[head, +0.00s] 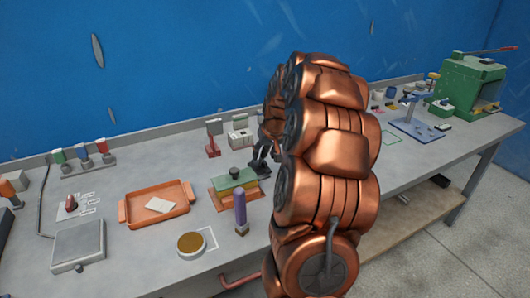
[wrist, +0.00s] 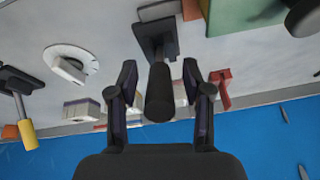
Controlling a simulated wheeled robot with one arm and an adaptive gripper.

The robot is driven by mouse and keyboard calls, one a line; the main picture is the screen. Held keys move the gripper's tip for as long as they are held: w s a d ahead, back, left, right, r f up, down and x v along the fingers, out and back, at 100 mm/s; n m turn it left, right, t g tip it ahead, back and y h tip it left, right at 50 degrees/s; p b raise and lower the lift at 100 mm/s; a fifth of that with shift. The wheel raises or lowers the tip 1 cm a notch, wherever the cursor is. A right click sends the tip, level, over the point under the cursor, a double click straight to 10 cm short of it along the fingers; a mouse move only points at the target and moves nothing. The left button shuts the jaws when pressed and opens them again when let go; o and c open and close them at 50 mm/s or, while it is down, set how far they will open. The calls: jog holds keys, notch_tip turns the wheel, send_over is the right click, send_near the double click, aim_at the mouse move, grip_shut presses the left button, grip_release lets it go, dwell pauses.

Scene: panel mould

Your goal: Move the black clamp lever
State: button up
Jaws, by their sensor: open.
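The black clamp lever (wrist: 160,100) shows in the wrist view as a dark cylindrical handle on a grey bracket (wrist: 155,35). My gripper (wrist: 160,72) is open, with one finger on each side of the handle. A gap shows on both sides, and I cannot tell the depth between them. The mould, with a green top (head: 234,179) and an orange base (head: 236,196), stands beside the bracket in the head view. There my gripper (head: 262,152) is at the mould's back right, and my arm hides part of this area. The lever is hard to make out there.
An orange tray (head: 127,209) with a pale piece lies left of the mould. A purple-handled tool (head: 240,208) stands in front. A red item (head: 213,140) and a white box (head: 240,137) stand behind. A green press (head: 470,80) is at the far right.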

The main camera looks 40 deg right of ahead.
jog(key=shift+c, duration=0.4)
grip_shut()
